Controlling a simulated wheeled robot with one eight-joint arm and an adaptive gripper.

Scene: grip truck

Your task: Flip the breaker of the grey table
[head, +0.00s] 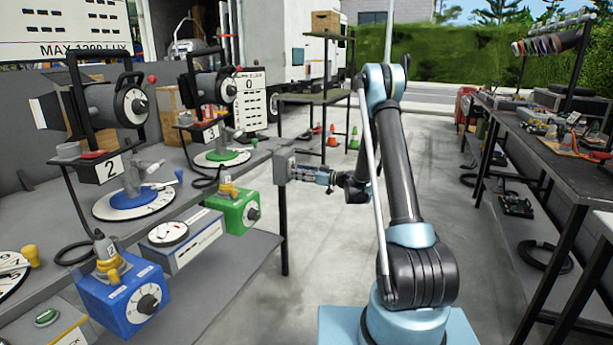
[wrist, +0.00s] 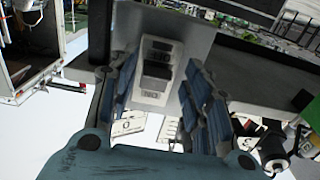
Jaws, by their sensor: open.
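The grey table (head: 268,262) stands on the left. The breaker box (head: 283,165) is mounted at its far right end, seen edge-on. In the wrist view the breaker (wrist: 154,50) is a pale panel with a dark switch (wrist: 157,70) on a grey plate. My gripper (head: 304,174) is just right of the box and points at it. In the wrist view its blue fingers (wrist: 160,72) are open, one on each side of the breaker panel. Whether they touch it, and which way the switch is set, I cannot tell.
Stage lamps (head: 122,103), a blue box (head: 122,295) and a green box (head: 236,210) with dials stand on the grey table. A dark workbench (head: 553,160) is on the right. Small cones (head: 332,138) stand behind. Concrete floor between is clear.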

